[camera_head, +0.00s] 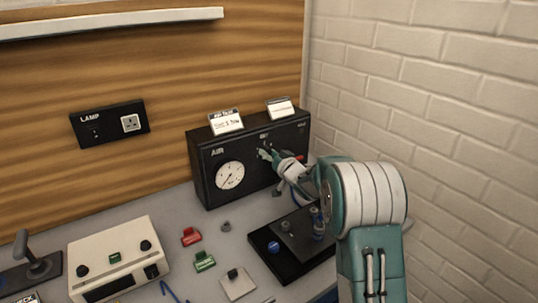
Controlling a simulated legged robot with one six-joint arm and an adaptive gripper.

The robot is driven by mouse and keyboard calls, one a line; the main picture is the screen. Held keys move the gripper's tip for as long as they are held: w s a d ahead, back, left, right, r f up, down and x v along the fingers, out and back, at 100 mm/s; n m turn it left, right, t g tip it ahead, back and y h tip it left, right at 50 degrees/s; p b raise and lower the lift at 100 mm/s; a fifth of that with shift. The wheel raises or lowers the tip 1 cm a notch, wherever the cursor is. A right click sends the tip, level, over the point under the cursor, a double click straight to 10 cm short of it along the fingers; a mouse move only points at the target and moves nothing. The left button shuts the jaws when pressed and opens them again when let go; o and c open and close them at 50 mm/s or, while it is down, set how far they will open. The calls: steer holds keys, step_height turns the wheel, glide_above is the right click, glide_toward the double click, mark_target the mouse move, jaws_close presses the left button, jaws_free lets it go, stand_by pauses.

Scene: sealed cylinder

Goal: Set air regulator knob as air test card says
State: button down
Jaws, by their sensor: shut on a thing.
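The black air unit (203,170) stands at the back of the bench against the wooden panel, marked AIR. Its round white gauge (230,175) has a thin dark needle pointing to the lower left; its scale is too small to read. The air test card (227,122) stands on top at the left, with small lettering I cannot read surely. My gripper (266,155) is at the front panel, right of the gauge, its fingers shut on the air regulator knob. The fingers hide the knob, so its setting does not show.
A second card (281,108) stands on the unit. A black tray (267,255) with fittings lies below my arm. Red (190,236) and green (204,261) blocks and a cream control box (115,250) are to the left. A brick wall (450,90) closes the right.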

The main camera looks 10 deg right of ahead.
steer(key=shift+c, duration=1.5)
jaws_free()
steer(key=shift+w+f, duration=0.1)
steer(key=shift+w, duration=0.05)
steer(key=v, duration=1.2)
steer(key=shift+a, duration=0.1)
